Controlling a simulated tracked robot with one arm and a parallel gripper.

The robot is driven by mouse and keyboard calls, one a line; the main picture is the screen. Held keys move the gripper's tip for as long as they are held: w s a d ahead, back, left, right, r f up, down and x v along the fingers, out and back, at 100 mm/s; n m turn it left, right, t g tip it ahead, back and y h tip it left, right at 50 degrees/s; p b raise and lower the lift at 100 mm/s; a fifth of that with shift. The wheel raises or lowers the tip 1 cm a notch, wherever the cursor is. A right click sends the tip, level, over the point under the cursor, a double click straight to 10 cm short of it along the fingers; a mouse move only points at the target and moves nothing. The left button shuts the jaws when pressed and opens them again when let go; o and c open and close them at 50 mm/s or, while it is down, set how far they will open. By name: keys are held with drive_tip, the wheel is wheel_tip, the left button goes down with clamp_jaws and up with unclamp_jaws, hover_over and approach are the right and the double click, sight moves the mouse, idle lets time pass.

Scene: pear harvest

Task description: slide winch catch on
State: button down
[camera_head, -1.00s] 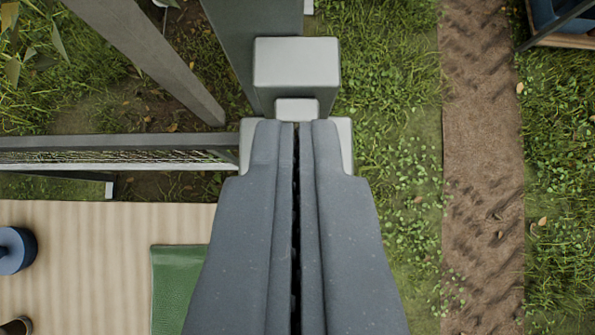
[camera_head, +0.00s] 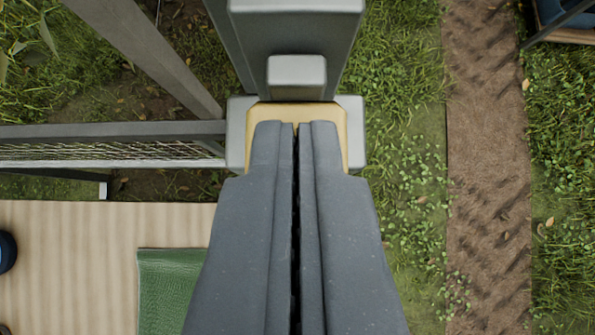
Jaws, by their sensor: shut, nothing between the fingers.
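The winch catch appears to be the small light grey knob (camera_head: 297,72) in front of a larger grey block (camera_head: 296,35) at the top middle. A tan-yellow plate (camera_head: 256,140) shows just below the knob, set over a light grey base (camera_head: 236,135). My gripper (camera_head: 297,124) is shut and empty. Its fingertips overlap the yellow plate in the picture, with a small gap below the knob. The fingers hide the middle of the plate and base. I cannot tell whether the fingertips touch the plate.
A grey diagonal beam (camera_head: 150,55) and a horizontal rail with mesh (camera_head: 120,135) stand to the left. A pale wooden board (camera_head: 70,250) with a green mat (camera_head: 170,285) lies lower left. Grass and a dirt track (camera_head: 487,170) lie open on the right.

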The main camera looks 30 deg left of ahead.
drive_tip(key=shift+s+f+b, duration=0.1)
drive_tip(key=shift+f+b, duration=0.55)
drive_tip(key=shift+f, duration=0.7)
drive_tip(key=r, duration=0.5)
drive_tip(key=shift+d, duration=0.2)
drive_tip(key=b+v, duration=0.1)
drive_tip(key=v, duration=0.8)
drive_tip(key=shift+s, duration=0.2)
drive_tip(key=shift+r, duration=0.1)
drive_tip(key=shift+d, duration=0.1)
